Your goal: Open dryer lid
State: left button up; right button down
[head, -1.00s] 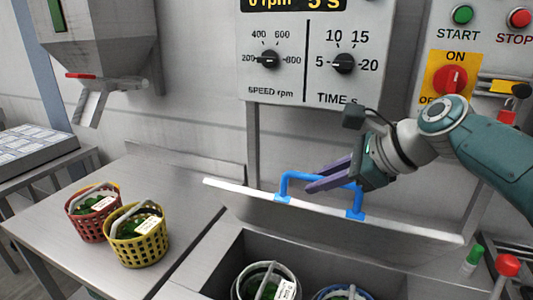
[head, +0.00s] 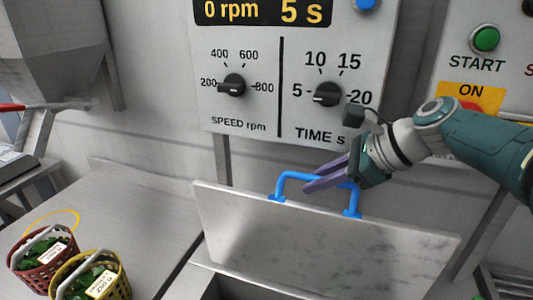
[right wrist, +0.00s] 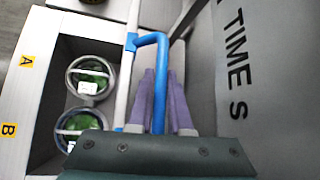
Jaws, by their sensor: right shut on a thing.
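The dryer lid (head: 325,235) is a pale grey, marbled panel, raised and steeply tilted on its far side below the control panel. Its blue bar handle (head: 282,184) stands on the upper edge. My right gripper (head: 312,184) is shut on this handle, with its purple fingers reaching in from the right. In the right wrist view the blue handle (right wrist: 160,75) runs between the purple fingers (right wrist: 165,100). The same view shows the open dryer with two round baskets of greens (right wrist: 88,78) inside. My left gripper is out of view.
The control panel (head: 285,70) with speed and time dials hangs close above the lid, reading 0 rpm and 5 s. A red basket (head: 42,255) and a yellow basket (head: 95,280) of greens stand on the steel table (head: 130,215) at left. START button (head: 486,39) is at upper right.

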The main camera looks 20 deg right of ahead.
dwell(0.3)
jog(key=c, duration=0.8)
grip_release()
jog(key=shift+c, duration=0.2)
jog(key=shift+d+r, duration=0.1)
jog(key=shift+r, duration=0.05)
jog(key=p+v, duration=0.4)
jog(key=v, duration=0.4)
jog(key=shift+s+d+r, duration=0.15)
jog(key=shift+s+r, duration=0.05)
jog(key=shift+s, duration=0.05)
jog(key=shift+s+d+r+p, duration=0.2)
jog(key=shift+s+r+p, duration=0.1)
